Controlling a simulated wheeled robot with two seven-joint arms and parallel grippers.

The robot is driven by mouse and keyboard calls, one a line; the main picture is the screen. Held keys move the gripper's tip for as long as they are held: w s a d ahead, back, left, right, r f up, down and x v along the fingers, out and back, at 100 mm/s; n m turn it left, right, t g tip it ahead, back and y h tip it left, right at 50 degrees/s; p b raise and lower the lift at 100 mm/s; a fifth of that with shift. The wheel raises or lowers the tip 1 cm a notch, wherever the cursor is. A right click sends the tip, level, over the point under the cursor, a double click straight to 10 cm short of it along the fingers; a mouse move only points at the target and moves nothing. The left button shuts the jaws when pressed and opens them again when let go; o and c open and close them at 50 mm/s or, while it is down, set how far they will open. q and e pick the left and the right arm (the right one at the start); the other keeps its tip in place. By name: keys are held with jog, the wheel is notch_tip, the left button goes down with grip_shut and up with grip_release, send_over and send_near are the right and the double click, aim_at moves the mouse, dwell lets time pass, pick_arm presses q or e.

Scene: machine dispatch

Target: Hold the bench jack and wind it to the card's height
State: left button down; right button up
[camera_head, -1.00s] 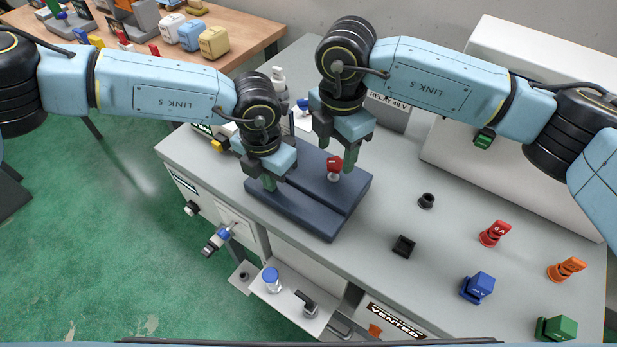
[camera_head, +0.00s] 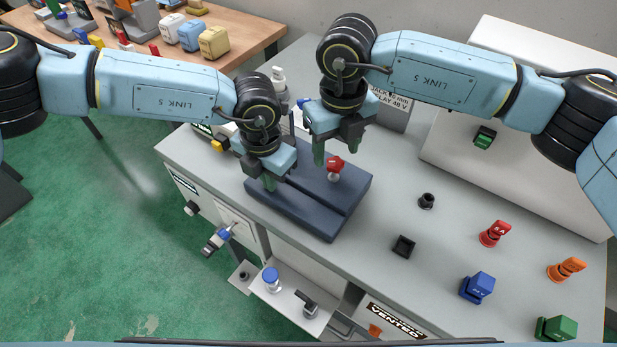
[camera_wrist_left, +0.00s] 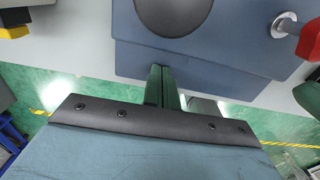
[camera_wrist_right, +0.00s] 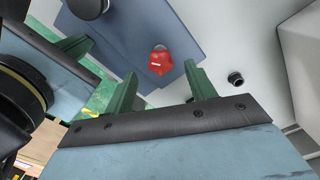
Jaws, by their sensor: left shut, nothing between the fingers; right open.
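The bench jack (camera_head: 340,202) is a dark blue slab-like block on the grey bench, with a red knob (camera_head: 335,163) on a pale stem on its top. My left gripper (camera_head: 269,184) is shut and empty at the jack's left end; contact with the jack cannot be told. Its closed fingers also show in the left wrist view (camera_wrist_left: 162,88). My right gripper (camera_head: 337,150) is open above the knob. In the right wrist view the knob (camera_wrist_right: 160,62) appears between and beyond the fingers, not gripped. The card (camera_head: 392,100) stands behind, partly hidden by my right arm; "RELAY 48 V" is readable.
On the bench to the right are a black socket (camera_head: 403,246), a black round piece (camera_head: 427,201), and red (camera_head: 495,233), blue (camera_head: 478,288), orange (camera_head: 567,270) and green (camera_head: 556,328) pieces. A white housing (camera_head: 520,150) rises behind. My two wrists are close together.

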aim_at(335, 162)
jog(key=shift+f, duration=2.5)
jog(key=shift+c, duration=0.2)
jog(key=c, duration=0.9)
